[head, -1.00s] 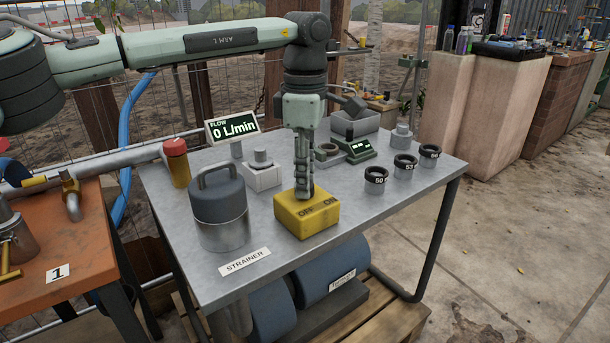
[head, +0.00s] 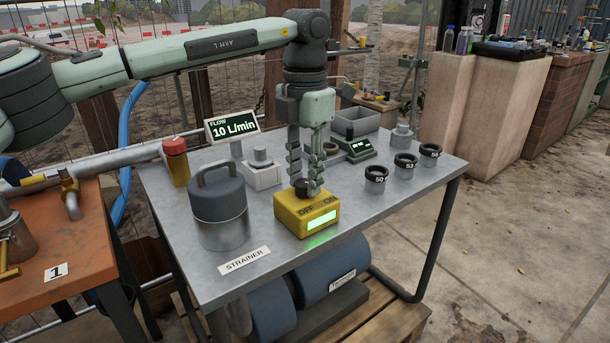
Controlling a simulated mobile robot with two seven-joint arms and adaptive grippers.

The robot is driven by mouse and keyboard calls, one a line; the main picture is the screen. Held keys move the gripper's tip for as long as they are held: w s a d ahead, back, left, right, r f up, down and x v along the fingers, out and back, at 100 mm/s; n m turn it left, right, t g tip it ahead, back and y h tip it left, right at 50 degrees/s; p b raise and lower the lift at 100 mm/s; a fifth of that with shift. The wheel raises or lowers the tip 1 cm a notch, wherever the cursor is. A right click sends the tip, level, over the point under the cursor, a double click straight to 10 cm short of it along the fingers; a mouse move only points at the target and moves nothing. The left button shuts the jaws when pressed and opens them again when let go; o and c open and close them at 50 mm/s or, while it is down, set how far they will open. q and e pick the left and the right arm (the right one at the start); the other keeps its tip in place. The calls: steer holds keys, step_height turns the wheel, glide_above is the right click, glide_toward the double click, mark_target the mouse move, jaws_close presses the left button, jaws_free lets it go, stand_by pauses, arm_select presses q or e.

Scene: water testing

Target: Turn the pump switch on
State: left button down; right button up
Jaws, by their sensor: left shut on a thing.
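The pump switch is a yellow box (head: 290,215) marked OFF and ON, on the grey metal table. Its front panel (head: 322,220) is lit green, with a green glow on the table below. A dark knob (head: 301,188) stands on top of it. My left gripper (head: 306,186) points straight down from above, its two fingers on either side of the knob and shut on it. The fingers hide part of the knob and the lettering. The flow display (head: 232,127) reads 10 L/min. My right gripper is not in view.
A lidded grey strainer pot (head: 219,210) stands left of the switch. A red-capped yellow bottle (head: 176,163), a white box (head: 262,176) and a grey bin (head: 357,122) stand farther back. Numbered rings (head: 376,180) sit to the right. The table's front right is clear.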

mark_target(305, 182)
arm_select(q)
steer(key=shift+n, duration=1.1)
steer(key=c, duration=1.2)
jaws_free()
steer(key=shift+r, duration=0.15)
step_height(305, 182, up, 12)
steer(key=shift+f, duration=0.15)
